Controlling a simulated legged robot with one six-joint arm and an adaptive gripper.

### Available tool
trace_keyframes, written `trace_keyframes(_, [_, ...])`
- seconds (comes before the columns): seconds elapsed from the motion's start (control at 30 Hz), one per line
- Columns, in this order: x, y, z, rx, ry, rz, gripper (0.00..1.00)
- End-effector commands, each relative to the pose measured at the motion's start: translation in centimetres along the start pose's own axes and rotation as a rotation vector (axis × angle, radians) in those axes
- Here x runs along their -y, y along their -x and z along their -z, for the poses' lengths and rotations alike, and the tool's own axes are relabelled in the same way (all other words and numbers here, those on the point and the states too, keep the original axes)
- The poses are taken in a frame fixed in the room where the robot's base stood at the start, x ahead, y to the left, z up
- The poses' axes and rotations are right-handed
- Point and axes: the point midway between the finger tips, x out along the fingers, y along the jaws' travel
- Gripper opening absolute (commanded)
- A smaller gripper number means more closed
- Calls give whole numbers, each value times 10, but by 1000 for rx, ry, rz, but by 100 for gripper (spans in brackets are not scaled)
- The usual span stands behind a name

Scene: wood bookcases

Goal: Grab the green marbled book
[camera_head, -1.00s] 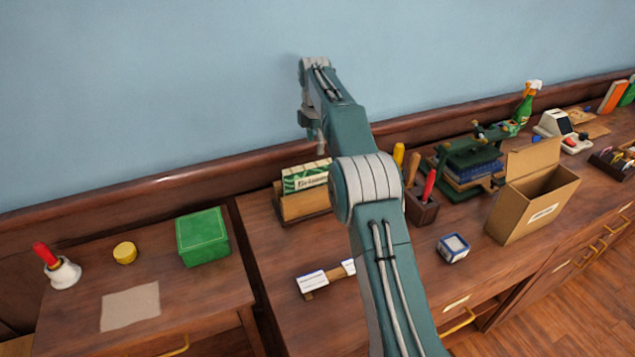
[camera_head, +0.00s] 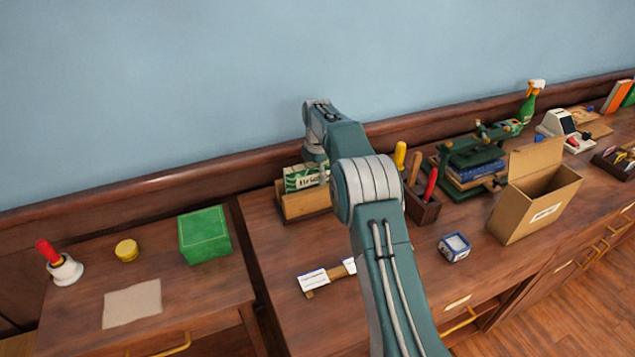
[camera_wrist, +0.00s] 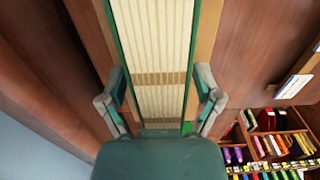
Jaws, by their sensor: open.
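The green marbled book (camera_head: 300,179) stands upright in a wooden holder (camera_head: 302,205) on the bench, its green and cream front partly hidden by my arm. In the wrist view, the book's cream page edges (camera_wrist: 152,45) with thin green cover edges run between my fingers. My gripper (camera_wrist: 160,82) is open, one finger on each side of the book. I cannot tell whether the fingers reach below its top edge, and no contact shows. In the head view my arm hides the fingers.
A tool block (camera_head: 422,206) with handles stands right of the holder. Beyond it are a green press (camera_head: 470,160) and an open cardboard box (camera_head: 535,205). A small labelled wooden piece (camera_head: 325,277) lies in front. A green box (camera_head: 204,235) sits on the left cabinet.

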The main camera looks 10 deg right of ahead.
Motion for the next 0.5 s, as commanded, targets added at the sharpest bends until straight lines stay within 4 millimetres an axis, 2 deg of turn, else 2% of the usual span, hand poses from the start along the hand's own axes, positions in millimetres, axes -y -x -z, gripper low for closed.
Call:
trace_keyframes(0.13, [0, 0, 0, 0, 0, 0, 83])
trace_keyframes(0.17, [0, 0, 0, 0, 0, 0, 70])
trace_keyframes(0.2, [0, 0, 0, 0, 0, 0, 52])
trace_keyframes(0.27, [0, 0, 0, 0, 0, 0, 25])
trace_keyframes(0.3, [0, 0, 0, 0, 0, 0, 7])
trace_keyframes(0.33, [0, 0, 0, 0, 0, 0, 0])
trace_keyframes(0.5, [0, 1, 0, 0, 0, -1, 0])
